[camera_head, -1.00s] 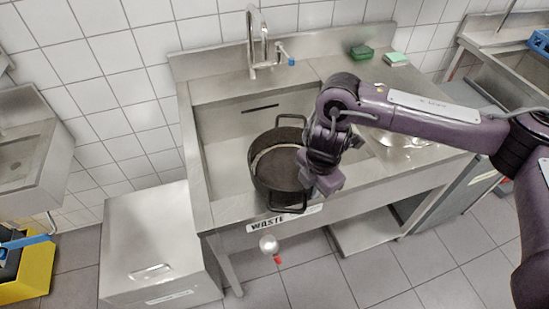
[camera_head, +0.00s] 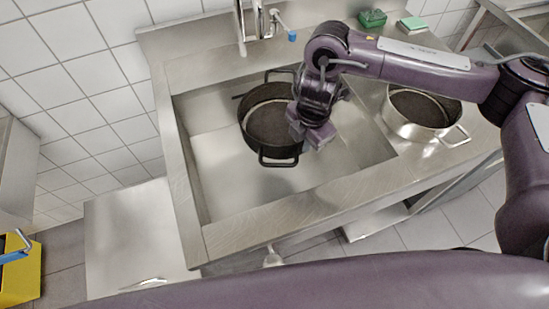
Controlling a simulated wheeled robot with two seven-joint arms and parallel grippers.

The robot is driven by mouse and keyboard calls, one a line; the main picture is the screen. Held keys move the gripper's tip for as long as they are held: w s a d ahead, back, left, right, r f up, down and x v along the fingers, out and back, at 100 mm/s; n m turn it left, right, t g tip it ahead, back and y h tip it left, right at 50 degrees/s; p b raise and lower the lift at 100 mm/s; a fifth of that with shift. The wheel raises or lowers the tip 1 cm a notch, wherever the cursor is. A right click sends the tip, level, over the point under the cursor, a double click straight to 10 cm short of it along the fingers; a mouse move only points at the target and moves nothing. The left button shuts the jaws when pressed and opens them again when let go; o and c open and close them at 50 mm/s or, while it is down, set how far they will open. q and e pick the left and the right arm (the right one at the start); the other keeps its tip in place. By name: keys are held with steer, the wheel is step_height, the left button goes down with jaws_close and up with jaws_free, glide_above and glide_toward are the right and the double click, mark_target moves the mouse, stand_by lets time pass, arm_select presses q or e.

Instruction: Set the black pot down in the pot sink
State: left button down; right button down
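The black pot (camera_head: 258,133) is over the left part of the sink basin (camera_head: 215,180), roughly upright and empty inside. One of its handles points to the back wall and one to the front. I cannot tell whether its base touches the basin floor. My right gripper (camera_head: 297,121) is at the pot's right rim and appears shut on it; the fingertips are mostly hidden by the wrist. My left gripper is out of view.
A tap (camera_head: 240,28) with a blue-ended lever stands behind the sink. A shiny steel pot (camera_head: 408,122) stands on the counter to the right. Green sponges (camera_head: 372,18) lie at the back. The basin's front left is clear.

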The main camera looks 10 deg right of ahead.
step_height(320, 180, down, 2)
steer(key=shift+f+b, duration=0.15)
steer(key=shift+b, duration=0.65)
steer(key=f+b, duration=0.2)
steer(key=f, duration=0.5)
steer(key=f+b, duration=0.3)
steer(key=f, duration=0.5)
steer(key=shift+w+f, duration=0.2)
steer(key=shift+f, duration=0.1)
steer(key=shift+f+b, duration=0.5)
steer(key=shift+f, duration=1.65)
steer(key=shift+f, duration=0.15)
steer(key=c, duration=1.7)
jaws_free()
steer(key=shift+s, duration=0.1)
